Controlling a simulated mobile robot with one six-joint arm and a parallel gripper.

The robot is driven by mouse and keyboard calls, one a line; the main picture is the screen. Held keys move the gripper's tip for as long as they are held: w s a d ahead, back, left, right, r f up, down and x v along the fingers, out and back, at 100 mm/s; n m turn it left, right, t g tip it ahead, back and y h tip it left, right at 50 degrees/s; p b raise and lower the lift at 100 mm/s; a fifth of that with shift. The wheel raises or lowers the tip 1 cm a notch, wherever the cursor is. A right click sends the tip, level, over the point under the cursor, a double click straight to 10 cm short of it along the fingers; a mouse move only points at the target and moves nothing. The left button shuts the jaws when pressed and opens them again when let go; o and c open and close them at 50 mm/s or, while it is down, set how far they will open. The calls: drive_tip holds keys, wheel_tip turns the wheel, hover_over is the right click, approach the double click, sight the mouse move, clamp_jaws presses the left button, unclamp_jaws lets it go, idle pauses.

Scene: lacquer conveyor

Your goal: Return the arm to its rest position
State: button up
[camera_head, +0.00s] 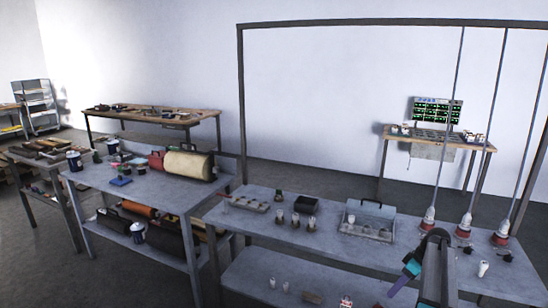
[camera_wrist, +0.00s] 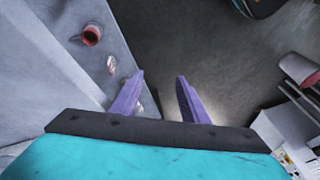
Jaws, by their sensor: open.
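My gripper (camera_wrist: 160,77) shows in the wrist view with its two purple fingers apart and nothing between them. Bare dark floor lies beyond the gap. In the head view my gripper (camera_head: 395,288) is low at the right, beside the front of the grey workbench (camera_head: 240,211). Its turquoise body tilts down and to the left from my dark arm.
The lower shelf (camera_head: 260,270) holds small items. In the wrist view a reddish cup-like thing (camera_wrist: 91,35) is at the left.

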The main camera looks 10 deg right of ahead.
drive_tip(key=s+a+f+n+g, duration=0.1)
drive_tip(key=s+a+f+g, duration=0.15)
drive_tip(key=a+f, duration=0.7)
drive_tip(key=s+a+f+g, duration=0.1)
drive_tip(key=s+a+f, duration=0.35)
drive_tip(key=a, duration=0.85)
drive_tip(key=s+a+f+n+g, duration=0.1)
drive_tip(key=a+f+g, duration=0.1)
drive_tip(key=a+f, duration=0.8)
drive_tip(key=s+a+f+g+h+b, duration=0.1)
drive_tip(key=s+a+f, duration=0.2)
drive_tip(key=s+a, duration=0.3)
drive_tip(key=s+a+f+g, duration=0.1)
drive_tip(key=s+a+f, duration=0.2)
drive_tip(key=s+a, duration=0.25)
drive_tip(key=s+f+m+h, duration=0.2)
drive_tip(key=s+m, duration=0.5)
drive_tip(key=s, duration=0.7)
drive_tip(key=shift+s+a+f+m+h, duration=0.2)
drive_tip(key=shift+m+h, duration=0.2)
drive_tip(key=shift+h, duration=0.1)
